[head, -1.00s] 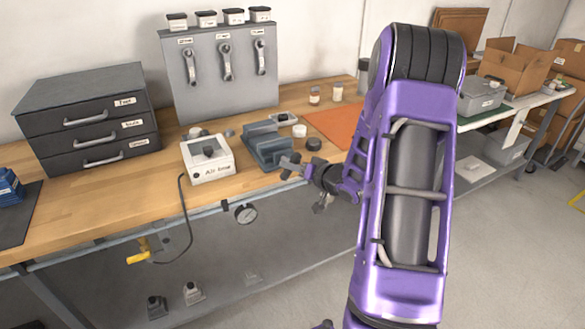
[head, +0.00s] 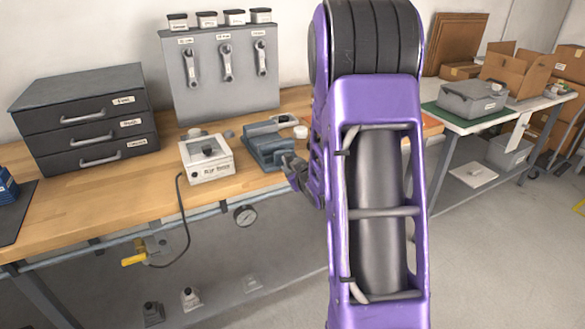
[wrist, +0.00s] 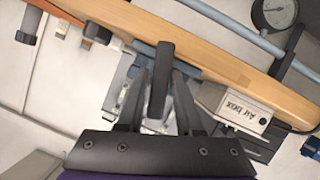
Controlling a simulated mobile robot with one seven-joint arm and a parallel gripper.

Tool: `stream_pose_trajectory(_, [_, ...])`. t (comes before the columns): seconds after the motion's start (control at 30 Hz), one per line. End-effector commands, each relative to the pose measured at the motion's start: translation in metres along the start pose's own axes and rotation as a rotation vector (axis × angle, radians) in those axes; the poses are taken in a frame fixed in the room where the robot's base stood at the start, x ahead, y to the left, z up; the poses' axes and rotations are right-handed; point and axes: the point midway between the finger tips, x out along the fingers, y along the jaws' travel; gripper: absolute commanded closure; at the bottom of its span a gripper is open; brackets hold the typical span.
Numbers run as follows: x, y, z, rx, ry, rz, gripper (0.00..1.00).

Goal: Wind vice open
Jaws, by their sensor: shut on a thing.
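The blue-grey vice (head: 264,150) sits at the front edge of the wooden bench, right of the Air box. In the wrist view part of the vice (wrist: 143,48) shows behind my fingers. My gripper (head: 293,165) is at the vice's front right end in the head view, partly covered by my arm. In the wrist view my gripper (wrist: 158,112) has a dark bar, which looks like the vice handle (wrist: 161,68), between its fingers and is shut on it. The exact contact is hard to see.
The white Air box (head: 207,158) stands close left of the vice, its cable hanging over the bench edge. A gauge (head: 245,215) hangs below the bench. A drawer cabinet (head: 85,118) and a wrench panel (head: 222,78) stand behind. My arm hides the bench's right part.

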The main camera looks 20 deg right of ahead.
Motion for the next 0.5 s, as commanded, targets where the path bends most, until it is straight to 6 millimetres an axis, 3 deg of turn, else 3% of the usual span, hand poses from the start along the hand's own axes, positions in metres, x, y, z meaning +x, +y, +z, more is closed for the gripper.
stream_pose_trajectory(0.5, [0.0005, -0.0021, 0.001, -0.368, -0.001, 0.15, 1.0])
